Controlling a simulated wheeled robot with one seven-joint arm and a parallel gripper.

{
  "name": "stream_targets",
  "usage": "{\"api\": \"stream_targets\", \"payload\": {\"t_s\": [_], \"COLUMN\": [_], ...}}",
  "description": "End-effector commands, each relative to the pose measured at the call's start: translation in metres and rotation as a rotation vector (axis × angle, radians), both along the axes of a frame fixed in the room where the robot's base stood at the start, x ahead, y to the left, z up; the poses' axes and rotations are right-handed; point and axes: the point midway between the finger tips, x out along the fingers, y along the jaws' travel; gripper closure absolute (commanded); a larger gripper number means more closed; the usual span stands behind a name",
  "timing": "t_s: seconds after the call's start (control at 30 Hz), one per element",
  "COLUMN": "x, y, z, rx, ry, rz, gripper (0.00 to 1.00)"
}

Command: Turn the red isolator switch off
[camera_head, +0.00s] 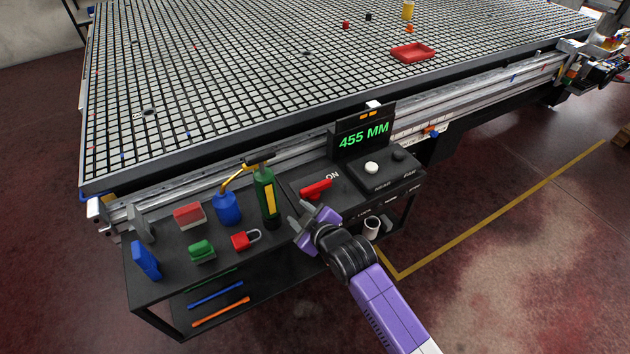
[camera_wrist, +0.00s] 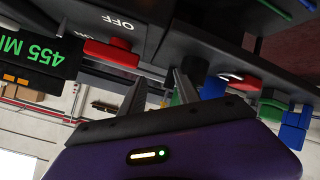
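The red isolator switch (camera_head: 316,189) is on a black sloped panel, its handle lying beside the word ON in the head view. In the wrist view the red handle (camera_wrist: 110,53) lies between an OFF label and a partly hidden ON label. My gripper (camera_head: 301,224) is just in front of the panel, below and left of the switch in the head view. Its grey fingers (camera_wrist: 160,85) are apart with nothing between them. In the wrist view the handle is left of the fingers and not touching them.
The display (camera_head: 363,136) reads 455 MM. A white knob (camera_head: 371,168) is right of the switch. The big grid table is behind.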

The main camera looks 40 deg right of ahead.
Motion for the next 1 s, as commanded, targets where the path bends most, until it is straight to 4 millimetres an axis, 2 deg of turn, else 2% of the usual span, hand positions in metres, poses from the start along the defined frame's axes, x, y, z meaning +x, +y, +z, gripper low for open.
{"api": "stream_targets", "payload": {"t_s": [0.03,0.2,0.3,0.37,0.47,0.63,0.87,1.0], "x": [0.025,0.085,0.110,0.118,0.116,0.088,0.061,0.056], "y": [-0.016,-0.061,-0.086,-0.098,-0.111,-0.115,-0.113,-0.112], "z": [0.013,0.041,0.047,0.047,0.041,0.044,0.062,0.055], "rx": [-0.022,-0.103,-0.165,-0.206,-0.263,-0.286,-0.261,-0.253], "ry": [0.009,0.109,0.243,0.359,0.590,0.898,1.068,1.087], "rz": [-0.004,0.016,0.068,0.128,0.286,0.595,0.854,0.890], "gripper": [0.62,0.62,0.62,0.62,0.62,0.62,0.62,0.62]}}
